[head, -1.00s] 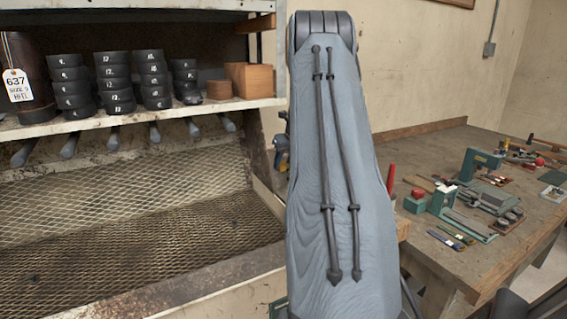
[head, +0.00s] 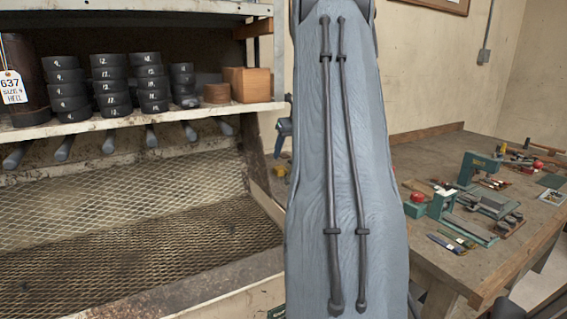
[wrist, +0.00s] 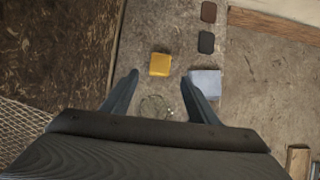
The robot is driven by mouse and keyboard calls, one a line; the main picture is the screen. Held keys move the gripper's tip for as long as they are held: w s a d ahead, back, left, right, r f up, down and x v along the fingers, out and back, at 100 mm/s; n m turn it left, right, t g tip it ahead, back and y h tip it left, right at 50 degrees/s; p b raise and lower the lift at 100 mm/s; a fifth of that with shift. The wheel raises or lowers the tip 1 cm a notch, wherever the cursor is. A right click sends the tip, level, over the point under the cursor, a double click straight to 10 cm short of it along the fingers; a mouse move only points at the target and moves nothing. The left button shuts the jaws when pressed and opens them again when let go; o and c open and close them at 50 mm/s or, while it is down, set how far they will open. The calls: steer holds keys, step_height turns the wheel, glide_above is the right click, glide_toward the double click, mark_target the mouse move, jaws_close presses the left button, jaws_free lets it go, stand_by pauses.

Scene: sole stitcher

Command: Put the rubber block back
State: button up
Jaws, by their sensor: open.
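My gripper (wrist: 160,77) is open in the wrist view, its two fingers apart with nothing between them. Just past the fingertips a yellow block (wrist: 160,64) lies on a worn grey surface. A pale blue-grey block (wrist: 205,83) lies to its right, partly behind the right finger. I cannot tell which of these, if either, is the rubber block. In the head view my arm fills the middle and hides my gripper and what lies behind it.
Two dark flat pieces (wrist: 206,42) lie beyond the blocks. In the head view a shelf (head: 150,122) holds stacks of numbered black discs (head: 108,85) above a mesh tray (head: 130,220). A cluttered workbench (head: 440,260) stands at right.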

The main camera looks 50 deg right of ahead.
steer(key=shift+v, duration=1.45)
